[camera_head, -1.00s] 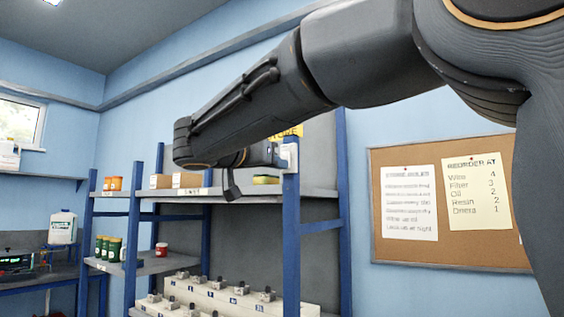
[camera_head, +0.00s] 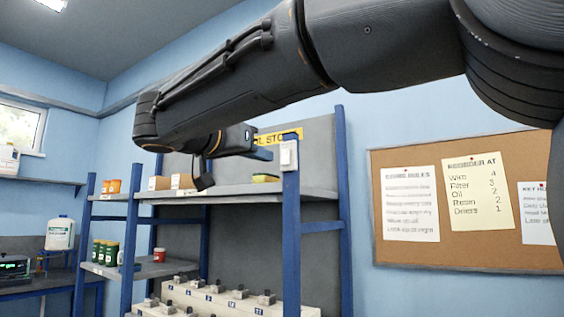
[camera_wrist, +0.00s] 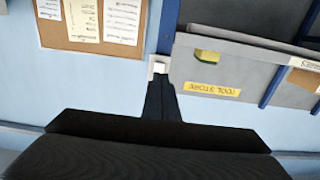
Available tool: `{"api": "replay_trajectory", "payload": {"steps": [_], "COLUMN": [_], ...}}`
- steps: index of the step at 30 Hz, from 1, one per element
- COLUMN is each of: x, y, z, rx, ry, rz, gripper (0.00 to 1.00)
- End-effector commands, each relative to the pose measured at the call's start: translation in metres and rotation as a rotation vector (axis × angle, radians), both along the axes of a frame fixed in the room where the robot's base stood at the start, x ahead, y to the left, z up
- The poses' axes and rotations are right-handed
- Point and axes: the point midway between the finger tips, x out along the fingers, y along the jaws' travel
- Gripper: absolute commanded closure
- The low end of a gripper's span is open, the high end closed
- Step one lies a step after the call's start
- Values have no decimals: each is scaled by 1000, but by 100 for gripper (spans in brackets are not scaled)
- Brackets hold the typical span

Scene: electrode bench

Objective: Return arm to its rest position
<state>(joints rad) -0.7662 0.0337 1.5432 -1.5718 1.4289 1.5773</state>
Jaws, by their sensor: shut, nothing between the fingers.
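My dark arm stretches across the top of the head view from the right. My gripper (camera_head: 262,153) is at its far end, just left of the blue front post of the shelf rack and the small white switch box on it (camera_head: 289,156). In the wrist view my gripper (camera_wrist: 160,84) shows as two dark fingers pressed together with nothing between them. Their tips point toward the white switch box (camera_wrist: 158,66). I cannot tell whether they touch it.
The blue-posted shelf rack (camera_head: 290,228) stands ahead, holding orange and green jars, boxes, a yellow-green item (camera_head: 265,178) and several small blocks low down. A yellow label (camera_head: 280,137) hangs behind. A cork board (camera_head: 470,256) is on the right wall. A bench is far left.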

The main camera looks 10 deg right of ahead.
Motion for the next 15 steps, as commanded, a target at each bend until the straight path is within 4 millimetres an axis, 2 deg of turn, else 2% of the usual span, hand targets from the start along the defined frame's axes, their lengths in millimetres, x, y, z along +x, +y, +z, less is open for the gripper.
{"api": "replay_trajectory", "payload": {"steps": [6,15], "x": [-10,-11], "y": [7,8], "z": [-1,0], "rx": [1,1], "ry": [1,1], "rz": [1,0], "gripper": [100,100]}}
